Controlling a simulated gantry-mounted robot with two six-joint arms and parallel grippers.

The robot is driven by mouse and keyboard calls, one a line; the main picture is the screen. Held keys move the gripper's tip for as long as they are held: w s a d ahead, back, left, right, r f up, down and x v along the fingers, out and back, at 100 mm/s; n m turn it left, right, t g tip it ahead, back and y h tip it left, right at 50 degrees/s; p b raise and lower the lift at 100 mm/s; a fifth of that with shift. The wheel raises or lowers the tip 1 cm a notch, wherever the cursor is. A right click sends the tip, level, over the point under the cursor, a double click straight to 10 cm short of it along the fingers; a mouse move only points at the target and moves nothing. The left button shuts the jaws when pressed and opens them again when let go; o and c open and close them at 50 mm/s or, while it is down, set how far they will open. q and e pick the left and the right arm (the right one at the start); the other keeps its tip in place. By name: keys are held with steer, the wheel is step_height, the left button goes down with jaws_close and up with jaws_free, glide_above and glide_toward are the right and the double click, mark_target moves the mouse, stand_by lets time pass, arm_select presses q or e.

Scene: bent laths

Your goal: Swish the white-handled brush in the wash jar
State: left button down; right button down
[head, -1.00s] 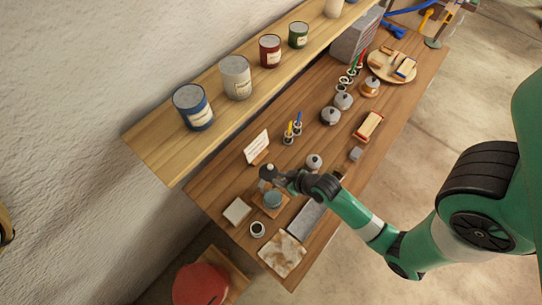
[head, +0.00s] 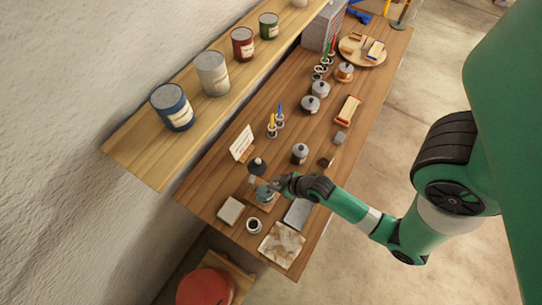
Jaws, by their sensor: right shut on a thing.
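My right gripper (head: 276,187) is shut beside the blue-grey wash jar (head: 265,196), which stands on a small wooden square. The white-handled brush is small and mostly hidden at the fingers. A pale piece (head: 252,180) and a dark, rounded tip (head: 257,166) show just beyond the jar. I cannot tell whether the bristles are inside the jar. My left gripper is not in view.
A pale square block (head: 230,210), a small dark-mouthed cup (head: 254,226) and a stained cloth (head: 282,243) lie near the jar. A grey lidded pot (head: 300,153) stands behind the gripper. A shelf (head: 135,163) with paint cans overhangs the bench's left side.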

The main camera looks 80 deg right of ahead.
steer(key=shift+s+a+f+b, duration=0.1)
steer(key=shift+s+f+b, duration=0.2)
steer(key=shift+f, duration=0.3)
steer(key=shift+w+d+f+b, duration=0.2)
steer(key=shift+w+f+b, duration=0.3)
steer(key=shift+f+b, duration=0.85)
steer(key=shift+w+d+f+b, duration=0.15)
steer(key=shift+w+f+b, duration=0.35)
steer(key=shift+f+b, duration=0.85)
steer(key=shift+w+d+f+b, duration=0.2)
steer(key=shift+w+f+b, duration=0.5)
steer(key=shift+f, duration=1.1)
steer(key=shift+s, duration=0.25)
